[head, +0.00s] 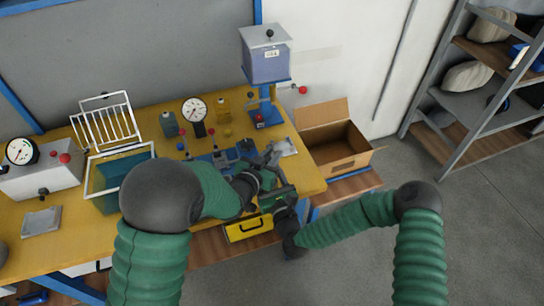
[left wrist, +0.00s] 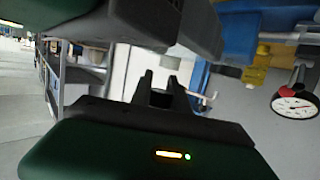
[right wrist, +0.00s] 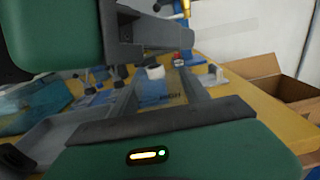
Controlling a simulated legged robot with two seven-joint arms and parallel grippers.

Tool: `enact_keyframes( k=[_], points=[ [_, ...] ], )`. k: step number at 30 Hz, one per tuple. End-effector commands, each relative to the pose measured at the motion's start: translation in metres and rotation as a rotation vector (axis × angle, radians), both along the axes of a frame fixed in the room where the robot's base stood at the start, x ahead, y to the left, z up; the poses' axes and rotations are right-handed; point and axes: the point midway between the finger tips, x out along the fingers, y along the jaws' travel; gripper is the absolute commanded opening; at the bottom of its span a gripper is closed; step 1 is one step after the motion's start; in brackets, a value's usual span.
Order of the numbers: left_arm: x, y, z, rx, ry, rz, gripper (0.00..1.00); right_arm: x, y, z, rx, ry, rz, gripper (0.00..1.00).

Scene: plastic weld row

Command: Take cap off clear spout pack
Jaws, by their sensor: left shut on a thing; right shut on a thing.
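The clear spout pack (right wrist: 168,97) shows in the right wrist view as a see-through pouch with dark lettering, between the fingers of my right gripper (right wrist: 160,88). A small white piece (right wrist: 155,72), seemingly its cap, shows at its far end. My right gripper is shut on the pack. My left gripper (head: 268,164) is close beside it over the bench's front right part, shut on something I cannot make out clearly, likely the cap. In the left wrist view its fingers (left wrist: 162,88) stand around a small dark gap. In the head view the grippers hide the pack.
A yellow-fronted drawer (head: 248,229) is below the front edge.

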Motion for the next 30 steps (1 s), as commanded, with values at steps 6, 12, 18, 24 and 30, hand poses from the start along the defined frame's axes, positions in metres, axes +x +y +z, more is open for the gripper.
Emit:
enact_keyframes(
  k=[6, 12, 18, 24, 30],
  points=[
    [0.000, 0.000, 0.000, 0.000, 0.000, 0.000, 0.00, 0.000, 0.000, -0.001, -0.001, 0.003, 0.000, 0.00],
    [0.000, 0.000, 0.028, -0.001, -0.003, 0.001, 0.00, 0.000, 0.000, -0.001, -0.001, 0.003, 0.000, 0.00],
    [0.000, 0.000, 0.040, 0.002, 0.001, 0.000, 0.00, 0.000, 0.000, -0.001, -0.001, 0.003, 0.000, 0.00],
    [0.000, 0.000, 0.039, 0.000, 0.001, 0.000, 0.00, 0.000, 0.000, -0.001, -0.001, 0.003, 0.000, 0.63],
    [0.000, 0.000, 0.040, 0.000, 0.001, 0.000, 0.00, 0.000, 0.000, 0.000, 0.000, 0.001, 0.000, 0.79]
  ],
)
